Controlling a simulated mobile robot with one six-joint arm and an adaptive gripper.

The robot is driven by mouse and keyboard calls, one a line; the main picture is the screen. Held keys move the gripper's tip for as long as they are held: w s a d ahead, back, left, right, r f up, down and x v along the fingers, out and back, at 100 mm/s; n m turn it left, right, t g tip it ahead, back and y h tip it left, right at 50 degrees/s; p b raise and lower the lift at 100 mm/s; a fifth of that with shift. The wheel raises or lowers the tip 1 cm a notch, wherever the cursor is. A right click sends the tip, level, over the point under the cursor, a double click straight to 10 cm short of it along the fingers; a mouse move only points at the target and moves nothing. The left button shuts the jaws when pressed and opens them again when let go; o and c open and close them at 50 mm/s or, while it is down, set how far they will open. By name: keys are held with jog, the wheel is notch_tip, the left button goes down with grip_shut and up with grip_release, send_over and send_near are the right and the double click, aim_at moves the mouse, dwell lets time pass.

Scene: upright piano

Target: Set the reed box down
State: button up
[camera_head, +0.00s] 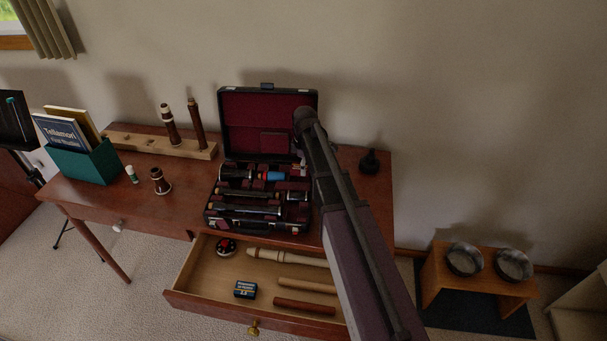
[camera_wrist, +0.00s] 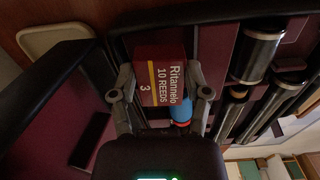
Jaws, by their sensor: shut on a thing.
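The reed box (camera_wrist: 148,76) is a dark red box with a yellow stripe and white print reading "Ritannelo 10 REEDS 3". In the wrist view it sits between the two fingers of my gripper (camera_wrist: 162,93), which is shut on it. The box is over or in the open instrument case (camera_wrist: 66,95); I cannot tell whether it touches the case. In the head view my arm hides the gripper and most of the space around it, at the right of the black case (camera_head: 228,105) with its dark red lining.
The case holds black instrument joints (camera_head: 245,209) and a blue item (camera_head: 272,176). A teal book holder (camera_head: 92,166) and wooden peg stand (camera_head: 150,145) are left.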

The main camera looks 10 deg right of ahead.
jog(key=shift+f+b, duration=1.05)
jog(key=shift+f, duration=0.4)
jog(key=shift+f, duration=0.1)
jog(key=o, duration=1)
notch_tip(320, 180, up, 12)
jog(key=p, duration=1.2)
jog(key=shift+r, duration=0.2)
jog(key=shift+s, duration=0.15)
